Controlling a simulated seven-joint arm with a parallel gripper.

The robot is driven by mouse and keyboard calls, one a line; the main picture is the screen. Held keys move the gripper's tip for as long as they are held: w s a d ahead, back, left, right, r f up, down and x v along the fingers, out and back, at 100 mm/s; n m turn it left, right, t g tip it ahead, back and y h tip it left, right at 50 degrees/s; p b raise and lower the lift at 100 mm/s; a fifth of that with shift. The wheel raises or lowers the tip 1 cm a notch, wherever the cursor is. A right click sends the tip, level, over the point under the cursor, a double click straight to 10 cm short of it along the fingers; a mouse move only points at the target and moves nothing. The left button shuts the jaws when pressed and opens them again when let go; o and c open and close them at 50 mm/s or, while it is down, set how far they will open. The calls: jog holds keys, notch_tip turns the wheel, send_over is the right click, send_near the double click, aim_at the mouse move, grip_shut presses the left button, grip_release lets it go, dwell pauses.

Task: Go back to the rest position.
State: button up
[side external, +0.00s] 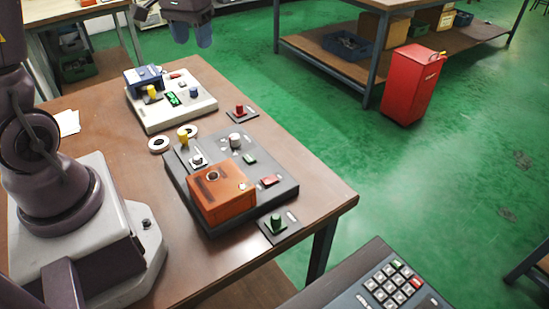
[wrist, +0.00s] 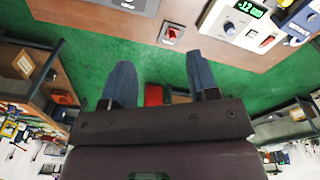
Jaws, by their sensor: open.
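My gripper (side external: 192,36) is at the top of the side external view, raised in the air above and behind the white device (side external: 172,113). Its two blue fingers are apart with nothing between them, as the wrist view also shows (wrist: 160,76). Two pale rings, a nearer one (side external: 159,151) and one around the foot of a yellow post (side external: 183,137), are by the left corner of the dark grey device (side external: 262,194). I cannot tell whether that second ring is on the post or beside it.
The wooden table (side external: 104,98) also carries an orange block (side external: 222,196) on the grey device, a red-button plate (side external: 241,112) and a green-button plate (side external: 279,228). A red bin (side external: 411,88) stands on the green floor. A keypad console (side external: 390,285) is at the front right.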

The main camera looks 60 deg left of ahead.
jog(key=s+d+r+m+t, duration=0.2)
jog(key=s+d, duration=0.4)
jog(key=d, duration=0.3)
jog(key=s+d+r+m+t, duration=0.2)
jog(key=s+d+r, duration=0.3)
jog(key=d, duration=0.4)
jog(key=shift+s+d+m+t, duration=0.15)
jog(key=shift+s+m+t, duration=0.25)
jog(key=shift+s+m, duration=0.4)
dwell(1.9)
